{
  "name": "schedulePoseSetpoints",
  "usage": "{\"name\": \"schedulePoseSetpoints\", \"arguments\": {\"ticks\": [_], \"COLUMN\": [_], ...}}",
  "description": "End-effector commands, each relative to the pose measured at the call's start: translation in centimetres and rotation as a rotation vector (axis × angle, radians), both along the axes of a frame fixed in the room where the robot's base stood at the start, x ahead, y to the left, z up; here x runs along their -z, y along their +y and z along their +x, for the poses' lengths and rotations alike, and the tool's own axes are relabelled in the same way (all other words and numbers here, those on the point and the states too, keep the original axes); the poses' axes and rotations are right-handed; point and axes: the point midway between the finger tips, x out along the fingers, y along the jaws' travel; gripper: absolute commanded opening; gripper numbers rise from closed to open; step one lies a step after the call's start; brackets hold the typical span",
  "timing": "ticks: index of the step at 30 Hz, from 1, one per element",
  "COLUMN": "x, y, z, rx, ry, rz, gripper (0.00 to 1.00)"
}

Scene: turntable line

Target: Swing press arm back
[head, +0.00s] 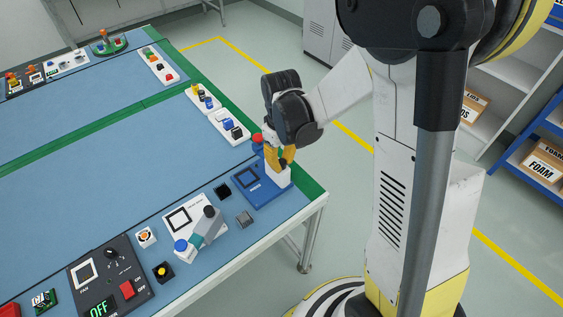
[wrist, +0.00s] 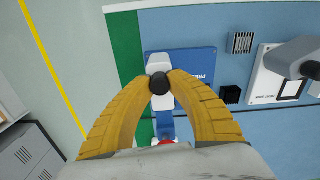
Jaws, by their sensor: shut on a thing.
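The press is a blue base plate (head: 257,191) with a printed square and the word PRESS, at the table's front right corner in the head view. The blue plate also shows in the wrist view (wrist: 200,65). A white part of the press (wrist: 158,62) stands on it, and a red piece (head: 257,138) shows beside my gripper. My gripper (head: 279,160) is over the press with its yellow fingers pointing down. In the wrist view the fingertips (wrist: 160,82) are shut on a black round knob (wrist: 159,84). My fingers and wrist hide much of the press arm.
A small black block (head: 223,191) and a grey ribbed block (head: 244,219) lie left of the press. A white station with a grey arm (head: 207,228) stands further left. A white tray with small parts (head: 230,127) lies behind. The table edge is close on the right.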

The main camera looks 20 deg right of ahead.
Motion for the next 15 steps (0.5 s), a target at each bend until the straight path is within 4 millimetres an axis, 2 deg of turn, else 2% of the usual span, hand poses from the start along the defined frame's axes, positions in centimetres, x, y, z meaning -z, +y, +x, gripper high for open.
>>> {"name": "schedulePoseSetpoints", "arguments": {"ticks": [15], "x": [0.0], "y": [-0.01], "z": [0.02], "rx": [0.431], "ry": [-0.001], "rz": [0.0], "gripper": [0.0]}}
